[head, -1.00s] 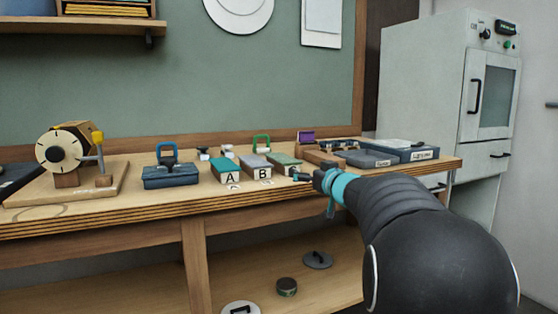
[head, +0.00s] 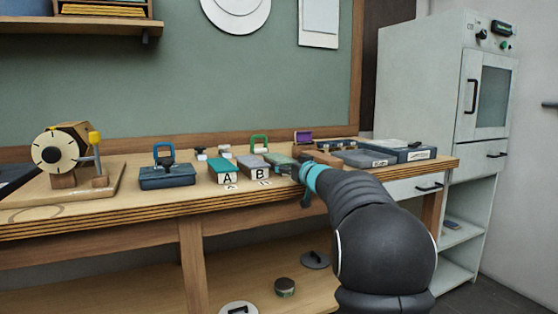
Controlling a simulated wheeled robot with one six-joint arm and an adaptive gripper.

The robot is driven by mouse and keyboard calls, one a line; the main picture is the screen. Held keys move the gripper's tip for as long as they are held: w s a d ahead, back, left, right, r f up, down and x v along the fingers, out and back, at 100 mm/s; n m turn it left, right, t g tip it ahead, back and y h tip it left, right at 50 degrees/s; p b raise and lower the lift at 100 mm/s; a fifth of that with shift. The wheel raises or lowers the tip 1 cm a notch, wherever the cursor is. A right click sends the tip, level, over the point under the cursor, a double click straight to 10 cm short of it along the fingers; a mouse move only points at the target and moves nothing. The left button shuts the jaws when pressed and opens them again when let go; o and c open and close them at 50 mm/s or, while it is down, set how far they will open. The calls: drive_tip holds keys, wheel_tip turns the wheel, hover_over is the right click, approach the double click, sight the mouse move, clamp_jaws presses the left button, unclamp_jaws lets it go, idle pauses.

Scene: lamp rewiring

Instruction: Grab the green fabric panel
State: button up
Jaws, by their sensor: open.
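A muted green flat piece (head: 279,159), which looks like the green fabric panel, lies on the workbench right of the block marked B. My gripper (head: 284,169) is at its front right edge, low over the bench, and hides part of it. The gripper is open. I cannot tell whether the fingers touch the piece or stand around it. A teal-topped block marked A (head: 223,170) and a grey-topped block marked B (head: 254,168) are to the left.
A dark blue box with a blue handle (head: 166,175) and a dial device (head: 64,157) stand on the left of the workbench (head: 130,210). Grey boxes (head: 366,158) are close on the right. A green loop (head: 259,142) and purple item (head: 303,136) stand behind.

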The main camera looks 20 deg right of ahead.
drive_tip(key=c, duration=1.2)
